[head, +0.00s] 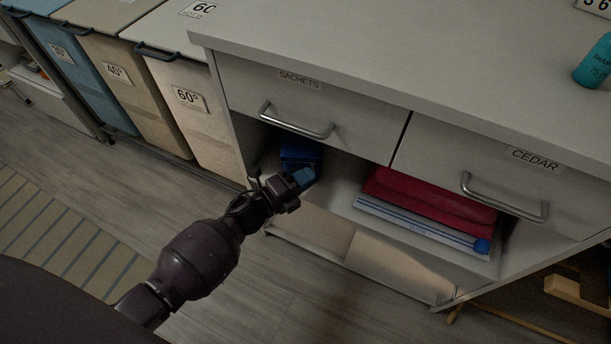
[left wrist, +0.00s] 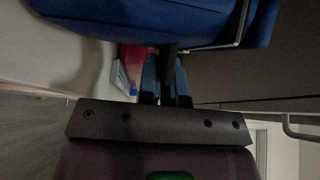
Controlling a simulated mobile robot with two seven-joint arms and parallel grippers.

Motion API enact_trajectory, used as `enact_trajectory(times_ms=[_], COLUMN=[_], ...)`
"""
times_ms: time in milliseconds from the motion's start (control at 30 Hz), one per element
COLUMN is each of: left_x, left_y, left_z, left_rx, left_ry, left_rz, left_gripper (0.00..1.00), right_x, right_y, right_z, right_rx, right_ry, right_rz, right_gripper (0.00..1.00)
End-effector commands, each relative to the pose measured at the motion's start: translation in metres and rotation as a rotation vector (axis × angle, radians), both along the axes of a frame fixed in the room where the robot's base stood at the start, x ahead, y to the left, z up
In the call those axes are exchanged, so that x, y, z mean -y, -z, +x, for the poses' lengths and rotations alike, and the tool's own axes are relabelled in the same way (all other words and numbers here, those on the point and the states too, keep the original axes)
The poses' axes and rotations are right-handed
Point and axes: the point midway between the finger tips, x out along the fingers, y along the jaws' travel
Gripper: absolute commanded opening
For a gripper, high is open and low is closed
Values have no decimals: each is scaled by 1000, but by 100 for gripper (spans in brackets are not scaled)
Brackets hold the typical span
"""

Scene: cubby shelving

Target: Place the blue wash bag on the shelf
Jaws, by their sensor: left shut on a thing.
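The blue wash bag (head: 300,153) is inside the open shelf (head: 340,187) under the SACHETS drawer, toward its left side. It fills the top of the left wrist view (left wrist: 125,18). My left gripper (head: 304,177) reaches into the shelf opening and is shut on the bag; its fingers (left wrist: 167,75) close around a dark part below the bag's blue body. I cannot tell whether the bag's underside touches the shelf board. My right gripper is in neither view.
A red folded item (head: 425,198) lies on a pale flat item (head: 420,224) right of the bag. Drawer handles (head: 296,123) stick out above the opening. Labelled bins (head: 187,110) stand left of the cabinet. A teal bottle (head: 594,64) stands on top.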

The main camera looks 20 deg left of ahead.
Motion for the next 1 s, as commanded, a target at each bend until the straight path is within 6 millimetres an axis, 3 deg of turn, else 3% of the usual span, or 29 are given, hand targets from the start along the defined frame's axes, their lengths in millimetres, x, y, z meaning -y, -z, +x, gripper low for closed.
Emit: enact_trajectory(times_ms=[33,133,200,333,667,833,1000], left_x=[0,0,0,0,0,-1,-17], left_y=[4,6,5,6,8,8,3], left_z=[-1,-1,-1,-2,-3,-3,-30], left_rx=[-2,-4,-2,-4,-8,-8,-3], left_ry=[1,1,1,0,0,0,-1], left_rz=[0,0,0,0,0,0,1], left_gripper=[0,0,15,35,36,36,36], right_x=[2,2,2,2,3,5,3], right_y=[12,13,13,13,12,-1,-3], right_z=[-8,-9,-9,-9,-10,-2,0], right_rx=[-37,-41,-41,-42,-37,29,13], right_ry=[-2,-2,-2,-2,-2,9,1], right_rz=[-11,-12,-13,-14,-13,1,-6], right_gripper=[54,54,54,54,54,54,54])
